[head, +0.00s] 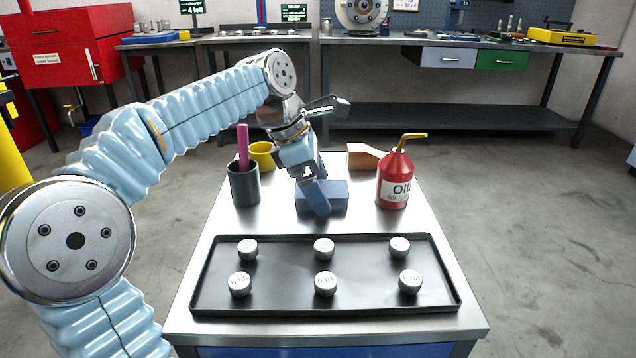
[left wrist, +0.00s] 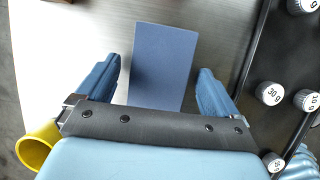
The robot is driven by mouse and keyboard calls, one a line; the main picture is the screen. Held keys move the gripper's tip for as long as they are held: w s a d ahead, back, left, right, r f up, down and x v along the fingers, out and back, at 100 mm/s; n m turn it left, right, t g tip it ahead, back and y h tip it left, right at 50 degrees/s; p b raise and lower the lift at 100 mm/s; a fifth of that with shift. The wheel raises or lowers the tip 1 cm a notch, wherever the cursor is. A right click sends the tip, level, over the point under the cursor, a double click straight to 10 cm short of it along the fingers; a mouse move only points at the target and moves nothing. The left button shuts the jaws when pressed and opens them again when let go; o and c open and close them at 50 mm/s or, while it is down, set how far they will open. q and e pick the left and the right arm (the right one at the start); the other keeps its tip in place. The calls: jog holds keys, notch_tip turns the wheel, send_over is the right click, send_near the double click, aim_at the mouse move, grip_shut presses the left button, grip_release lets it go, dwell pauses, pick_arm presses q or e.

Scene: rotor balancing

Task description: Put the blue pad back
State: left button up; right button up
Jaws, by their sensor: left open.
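The blue pad (head: 338,197) is a flat-sided blue block on the metal top of the cart, behind the black tray (head: 330,308). My left gripper (head: 316,190) is over the pad and hides part of it in the head view. In the left wrist view the pad (left wrist: 164,62) lies between the two spread blue fingers of my left gripper (left wrist: 158,78). Gaps show on both sides of the pad, so the gripper is open and not holding it. My right gripper is not in view.
Several white weights sit in the tray. A dark cup (head: 244,187) with a magenta stick and a yellow cup (head: 262,153) stand left of the pad. A red oil can (head: 396,181) and a tan wooden piece (head: 366,155) are right and behind.

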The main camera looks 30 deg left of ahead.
pick_arm(q)
jog(key=p+v, duration=0.3)
jog(key=v, duration=0.9)
jog(key=shift+r, duration=0.2)
jog(key=shift+d, duration=0.1)
